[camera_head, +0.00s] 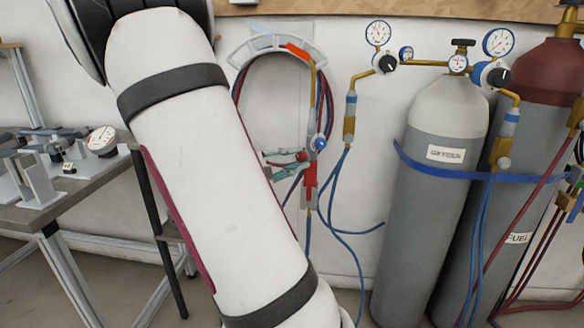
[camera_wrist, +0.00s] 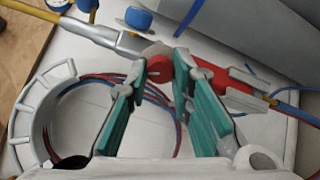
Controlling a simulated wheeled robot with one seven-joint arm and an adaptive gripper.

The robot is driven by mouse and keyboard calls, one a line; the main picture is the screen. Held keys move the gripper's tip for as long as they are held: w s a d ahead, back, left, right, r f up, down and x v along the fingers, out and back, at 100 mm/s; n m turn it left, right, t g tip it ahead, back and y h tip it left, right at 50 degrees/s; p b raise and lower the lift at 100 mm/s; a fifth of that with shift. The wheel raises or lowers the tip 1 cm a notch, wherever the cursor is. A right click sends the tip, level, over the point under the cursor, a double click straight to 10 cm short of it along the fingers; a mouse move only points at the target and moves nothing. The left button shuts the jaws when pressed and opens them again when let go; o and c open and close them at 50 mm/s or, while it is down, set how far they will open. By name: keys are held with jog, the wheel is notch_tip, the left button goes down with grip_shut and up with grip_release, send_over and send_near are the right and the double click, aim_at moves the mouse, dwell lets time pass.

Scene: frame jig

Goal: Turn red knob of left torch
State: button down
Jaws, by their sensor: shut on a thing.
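The left torch hangs upright on the wall in the head view, with a red handle (camera_head: 310,178) and a brass tube above. In the wrist view its silver and red body (camera_wrist: 236,98) runs diagonally behind my fingertips. The round red knob (camera_wrist: 160,68) sits between the tips of my green-padded fingers. My gripper (camera_wrist: 157,70) is shut on this knob. In the head view my gripper (camera_head: 299,162) comes to the torch from the left, and the knob is hard to make out there. A blue knob (camera_head: 320,143) sits on the torch's other side and also shows in the wrist view (camera_wrist: 138,18).
A white hose hanger (camera_head: 262,43) holds coiled red and blue hoses behind my gripper. Grey oxygen (camera_head: 424,210) and fuel (camera_head: 515,225) cylinders with gauges stand at the right. A workbench (camera_head: 75,188) with fixtures is at the left. My arm hides the middle left.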

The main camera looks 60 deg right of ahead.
jog(key=shift+f+m+b, duration=0.1)
jog(key=shift+m+b, duration=1.8)
jog(key=shift+m, duration=0.3)
jog(key=c, duration=1.4)
grip_release()
jog(key=v, duration=1.2)
